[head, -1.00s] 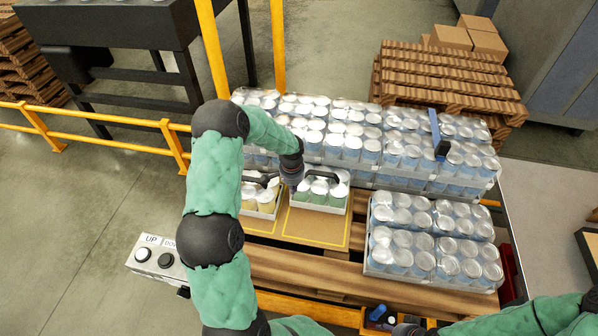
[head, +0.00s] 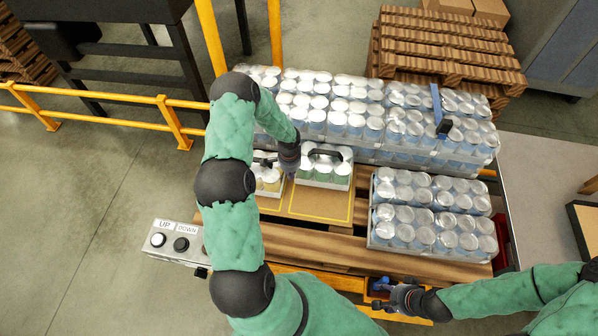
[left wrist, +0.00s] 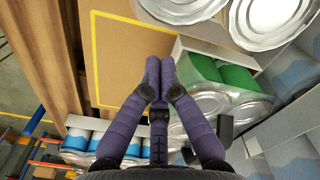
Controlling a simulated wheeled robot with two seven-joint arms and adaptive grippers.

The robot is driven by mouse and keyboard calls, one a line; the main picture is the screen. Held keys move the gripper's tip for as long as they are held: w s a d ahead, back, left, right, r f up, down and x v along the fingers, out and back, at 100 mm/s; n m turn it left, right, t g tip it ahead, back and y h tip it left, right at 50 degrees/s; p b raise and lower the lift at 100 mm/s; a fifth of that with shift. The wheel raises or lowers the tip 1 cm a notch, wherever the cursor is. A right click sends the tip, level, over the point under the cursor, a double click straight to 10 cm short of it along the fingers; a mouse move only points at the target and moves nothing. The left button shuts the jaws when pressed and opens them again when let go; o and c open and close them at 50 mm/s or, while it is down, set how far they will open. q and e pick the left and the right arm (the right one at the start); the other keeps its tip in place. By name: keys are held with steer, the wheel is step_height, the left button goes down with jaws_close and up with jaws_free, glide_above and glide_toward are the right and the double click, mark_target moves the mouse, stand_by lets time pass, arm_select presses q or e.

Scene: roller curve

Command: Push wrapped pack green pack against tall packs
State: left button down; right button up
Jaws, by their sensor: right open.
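The green pack (head: 326,172), a shrink-wrapped tray of silver-topped green cans with a black handle, stands on the cardboard sheet (head: 322,205). The tall packs (head: 345,118) stand in a row behind it; I cannot tell if they touch. My left gripper (head: 287,168) points down at the green pack's left side, beside a yellow-can pack (head: 266,182). In the left wrist view its purple fingertips (left wrist: 159,62) are together with nothing between them, and the green pack (left wrist: 222,82) is close on their right. My right gripper (head: 384,294) is open and empty at the pallet's front edge.
Low packs of blue-white cans (head: 430,215) stand at right on the wooden pallet (head: 290,245). A button box (head: 175,243) is at left front. Yellow posts (head: 275,40) and a rail stand behind and left. The cardboard in front of the green pack is clear.

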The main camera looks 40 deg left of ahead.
arm_select(q)
steer(key=shift+w+d+f+p, duration=0.2)
steer(key=shift+w+f, duration=0.2)
steer(key=shift+w, duration=0.25)
steer(key=shift+w+d+f+p, duration=0.25)
steer(key=shift+w+f, duration=0.1)
steer(key=shift+w, duration=0.25)
steer(key=shift+w+d+f+p, duration=0.2)
steer(key=shift+w+f, duration=0.2)
steer(key=shift+w, duration=0.25)
